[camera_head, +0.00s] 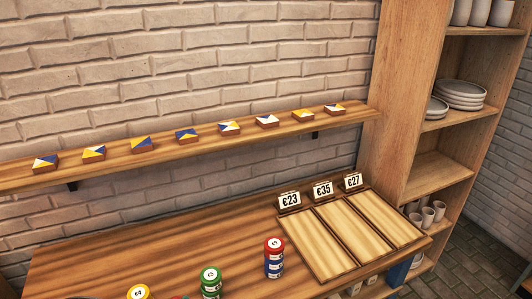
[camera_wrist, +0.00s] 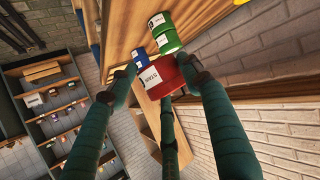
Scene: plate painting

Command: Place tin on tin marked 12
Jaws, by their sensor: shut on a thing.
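In the wrist view, my gripper (camera_wrist: 167,84) has its green fingers closed around a red tin (camera_wrist: 178,73) with a white label whose text I cannot read surely. In the head view, a stack with a red top tin (camera_head: 274,243) over blue ones stands on the counter. A green stack (camera_head: 210,283) and a yellow tin (camera_head: 138,292) stand to its left. I cannot make out a 12. My gripper is outside the head view.
A tray (camera_head: 325,246) with wooden panels and price cards (camera_head: 322,189) lies right of the stacks on the counter (camera_head: 130,255). A wall shelf (camera_head: 255,135) holds several painted tiles. A cabinet (camera_head: 405,115) with plates (camera_head: 461,92) and cups stands at right. The counter's back left is clear.

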